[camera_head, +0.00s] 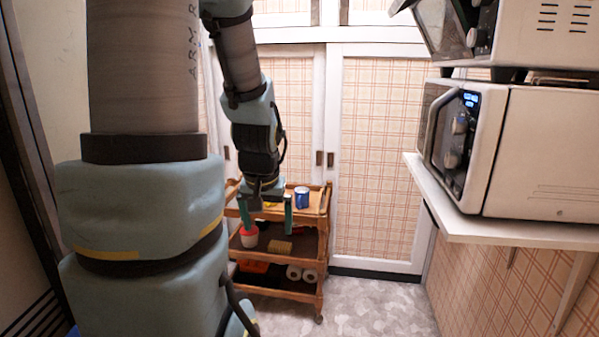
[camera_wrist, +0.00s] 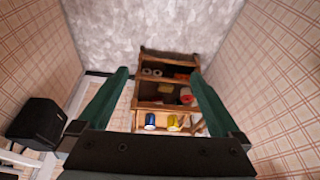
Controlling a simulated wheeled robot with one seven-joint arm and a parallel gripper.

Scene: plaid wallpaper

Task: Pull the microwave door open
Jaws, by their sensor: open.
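The microwave (camera_head: 520,150) is a white box on a wall shelf at the right of the head view. Its front faces left, with a dark control panel, a blue display, knobs and a grey curved handle (camera_head: 437,118). The door is seen at a steep angle and looks shut. My gripper (camera_head: 267,215) hangs pointing down in the middle of the head view, well left of the microwave. Its two green fingers are spread wide with nothing between them, as the wrist view (camera_wrist: 155,85) also shows. I cannot make out the microwave in the wrist view.
A second white appliance (camera_head: 545,35) stands above the microwave, with its front flap tilted open. A white shelf (camera_head: 520,232) on brackets holds the microwave. A wooden cart (camera_head: 310,240) with cans and rolls stands behind my gripper. Grey floor (camera_head: 380,300) is clear at right of the cart.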

